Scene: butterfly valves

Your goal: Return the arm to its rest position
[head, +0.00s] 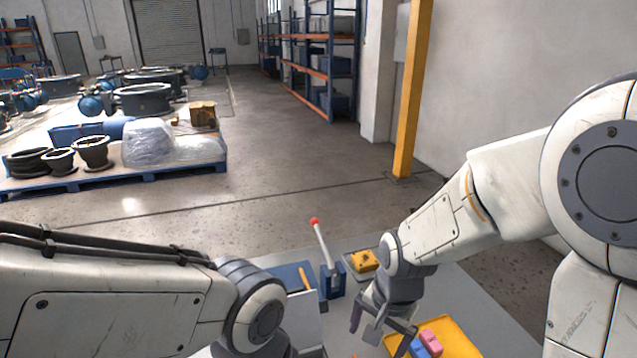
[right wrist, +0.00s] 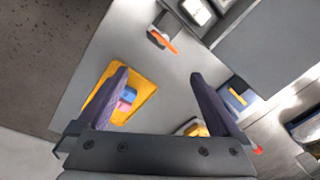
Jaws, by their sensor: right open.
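My right arm comes in from the right in the head view and reaches down over the grey table. Its gripper (head: 382,330) is open, above the table beside the yellow tray (head: 458,340). In the right wrist view the two dark fingers of this gripper (right wrist: 158,80) stand wide apart with nothing between them. My left arm crosses the lower left of the head view; its gripper is hidden or out of frame.
The tray holds a blue block (head: 418,347) and a pink block (head: 431,342). A red-tipped lever (head: 322,243) stands in a blue bracket (head: 333,283). A yellow part (head: 364,260) sits behind my right gripper. An orange handle (right wrist: 162,41) shows in the wrist view.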

